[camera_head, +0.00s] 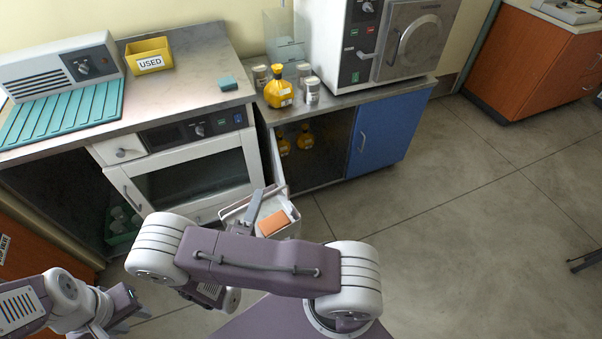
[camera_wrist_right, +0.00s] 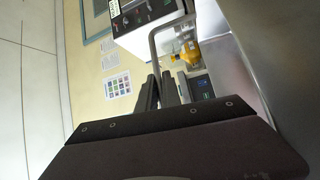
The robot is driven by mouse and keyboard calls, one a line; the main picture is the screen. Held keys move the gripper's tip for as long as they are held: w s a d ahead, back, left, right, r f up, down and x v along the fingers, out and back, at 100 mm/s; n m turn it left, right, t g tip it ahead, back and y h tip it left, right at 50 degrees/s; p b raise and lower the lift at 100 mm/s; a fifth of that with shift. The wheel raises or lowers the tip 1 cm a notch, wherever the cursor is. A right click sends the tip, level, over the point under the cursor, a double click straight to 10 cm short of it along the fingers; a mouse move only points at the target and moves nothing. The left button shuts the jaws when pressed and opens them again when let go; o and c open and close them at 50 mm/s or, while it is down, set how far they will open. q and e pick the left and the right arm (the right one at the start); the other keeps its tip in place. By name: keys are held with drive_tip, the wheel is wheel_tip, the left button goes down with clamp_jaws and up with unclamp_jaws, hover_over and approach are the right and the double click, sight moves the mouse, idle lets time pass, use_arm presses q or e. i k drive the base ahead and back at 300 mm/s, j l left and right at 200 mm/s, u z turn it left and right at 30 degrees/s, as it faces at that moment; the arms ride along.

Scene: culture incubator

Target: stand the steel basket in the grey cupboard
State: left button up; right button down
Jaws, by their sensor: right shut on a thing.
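The steel basket (camera_head: 231,213) shows in the head view behind my right arm, with an orange block (camera_head: 274,223) at its right side. My right gripper (camera_head: 254,206) is shut on the basket and holds it in front of the cupboards. In the right wrist view the dark fingers (camera_wrist_right: 166,82) are close together at the basket's thin bent handle (camera_wrist_right: 152,38). The grey cupboard (camera_head: 318,152) seems to be the open, dark one with yellow bottles inside; its pale door (camera_head: 277,163) stands open. My left gripper (camera_head: 132,306) is low at the left, away from the basket; its jaw gap is unclear.
A blue door (camera_head: 385,135) closes the right half of that cupboard. A white glass-fronted oven (camera_head: 195,175) stands left of it. A yellow bottle (camera_head: 278,90) and several jars stand on top. A yellow USED bin (camera_head: 149,57) sits on the bench.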

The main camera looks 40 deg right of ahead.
sight(302, 171)
drive_tip(key=k+l+u, duration=0.15)
drive_tip(key=l, duration=0.3)
drive_tip(key=k+l+u, duration=0.1)
drive_tip(key=l, duration=0.3)
drive_tip(key=k+l+u, duration=0.15)
drive_tip(key=l, duration=0.25)
drive_tip(key=k+l+u, duration=0.1)
drive_tip(key=k+l, duration=0.2)
drive_tip(key=i+l+u, duration=0.15)
drive_tip(key=l+u, duration=0.15)
drive_tip(key=l, duration=0.75)
drive_tip(key=l+u, duration=0.3)
drive_tip(key=l, duration=0.75)
